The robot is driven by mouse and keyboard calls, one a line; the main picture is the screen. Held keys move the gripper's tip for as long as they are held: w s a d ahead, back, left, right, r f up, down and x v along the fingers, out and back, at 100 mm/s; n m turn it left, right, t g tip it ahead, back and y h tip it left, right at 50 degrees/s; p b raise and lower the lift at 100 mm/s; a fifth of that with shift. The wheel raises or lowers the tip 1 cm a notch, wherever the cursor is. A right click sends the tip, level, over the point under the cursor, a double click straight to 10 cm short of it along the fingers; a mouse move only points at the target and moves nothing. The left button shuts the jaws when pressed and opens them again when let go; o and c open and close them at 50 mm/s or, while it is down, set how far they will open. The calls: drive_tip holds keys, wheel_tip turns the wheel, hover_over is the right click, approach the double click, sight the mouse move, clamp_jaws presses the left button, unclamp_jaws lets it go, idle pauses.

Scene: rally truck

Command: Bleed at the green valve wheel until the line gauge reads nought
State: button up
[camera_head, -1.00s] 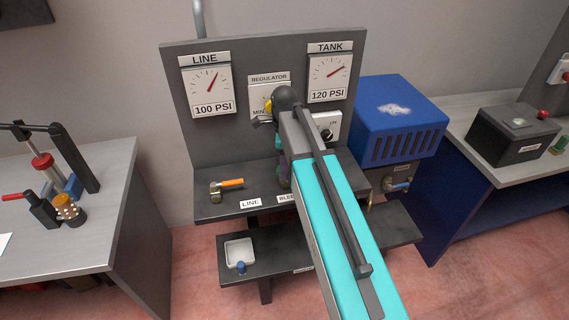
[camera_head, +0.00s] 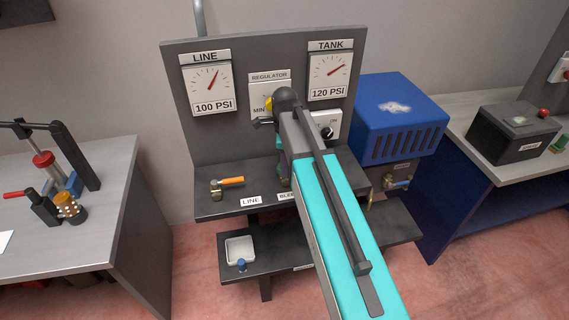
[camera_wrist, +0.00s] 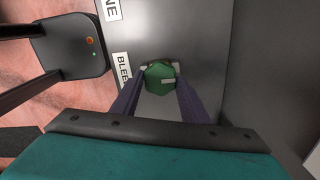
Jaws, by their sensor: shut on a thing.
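The green valve wheel (camera_wrist: 160,77) sits beside the BLEED label (camera_wrist: 123,72) in the wrist view. My gripper (camera_wrist: 160,82) is shut on the wheel, one finger at each side. In the head view my arm hides the wheel and most of the gripper. The line gauge (camera_head: 207,83) on the panel reads 100 PSI on its plate. The tank gauge (camera_head: 331,73) reads 120 PSI.
A regulator (camera_head: 268,98) and an ON switch (camera_head: 328,130) are on the panel near my arm. An orange-handled valve (camera_head: 227,184) lies left of the LINE label (camera_head: 251,201). A blue compressor (camera_head: 400,120) stands to the right.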

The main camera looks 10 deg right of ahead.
drive_tip(key=shift+n, duration=0.4)
drive_tip(key=n+b, duration=0.1)
drive_tip(key=n, duration=0.4)
drive_tip(key=shift+b, duration=0.35)
drive_tip(key=n+b, duration=0.1)
drive_tip(key=n, duration=0.5)
drive_tip(key=shift+w, duration=0.1)
drive_tip(key=n+b, duration=0.1)
drive_tip(key=n, duration=0.5)
drive_tip(key=shift+n, duration=0.3)
drive_tip(key=n, duration=0.6)
drive_tip(key=shift+a, duration=0.1)
drive_tip(key=shift+n, duration=0.3)
drive_tip(key=o, duration=1.1)
